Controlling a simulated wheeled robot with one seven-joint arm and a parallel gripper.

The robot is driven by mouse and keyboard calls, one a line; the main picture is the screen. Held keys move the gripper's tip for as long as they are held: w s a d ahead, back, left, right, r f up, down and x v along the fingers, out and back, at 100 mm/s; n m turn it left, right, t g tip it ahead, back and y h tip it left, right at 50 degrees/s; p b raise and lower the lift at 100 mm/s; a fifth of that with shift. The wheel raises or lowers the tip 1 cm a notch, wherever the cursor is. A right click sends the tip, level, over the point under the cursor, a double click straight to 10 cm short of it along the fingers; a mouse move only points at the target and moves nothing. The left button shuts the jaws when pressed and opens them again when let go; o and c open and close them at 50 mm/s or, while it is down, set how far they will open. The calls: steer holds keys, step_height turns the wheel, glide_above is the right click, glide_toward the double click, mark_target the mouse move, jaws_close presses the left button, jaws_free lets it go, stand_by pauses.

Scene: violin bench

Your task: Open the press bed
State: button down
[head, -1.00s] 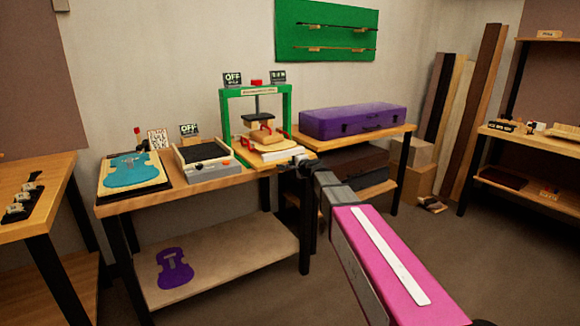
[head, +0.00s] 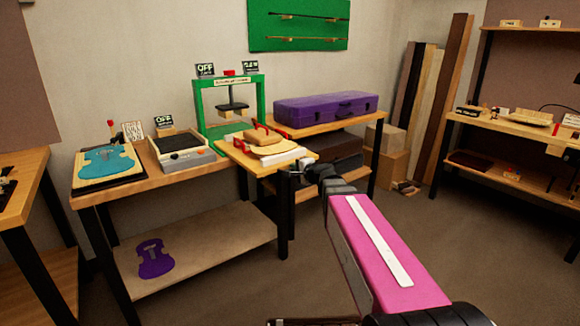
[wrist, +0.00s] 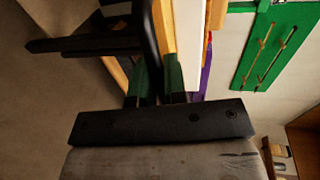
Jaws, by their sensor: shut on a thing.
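The green press (head: 261,95) stands at the back of the bench, its dark plate hanging from the top beam. The press bed (head: 308,161) is a light wooden slab, slid out from the frame towards me past the bench's front edge. A violin body (head: 265,143), a white sheet and red clamps (head: 273,127) ride on it. My gripper (head: 297,172) is at the bed's front edge, shut on what appears to be its handle, which my wrist largely hides. In the wrist view, a dark bar (wrist: 149,35) lies at my gripper (wrist: 160,88).
Left of the press are a grey box (head: 187,165) with an OFF sign and a blue violin plate (head: 106,160). Open floor (head: 470,255) lies to the right.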

steer(key=shift+s+d, duration=0.2)
steer(key=shift+s, duration=0.1)
steer(key=c, duration=1.4)
jaws_free()
steer(key=shift+c, duration=0.2)
steer(key=shift+s, duration=0.1)
steer(key=v, duration=0.7)
steer(key=shift+s+d, duration=0.1)
steer(key=shift+d, duration=0.05)
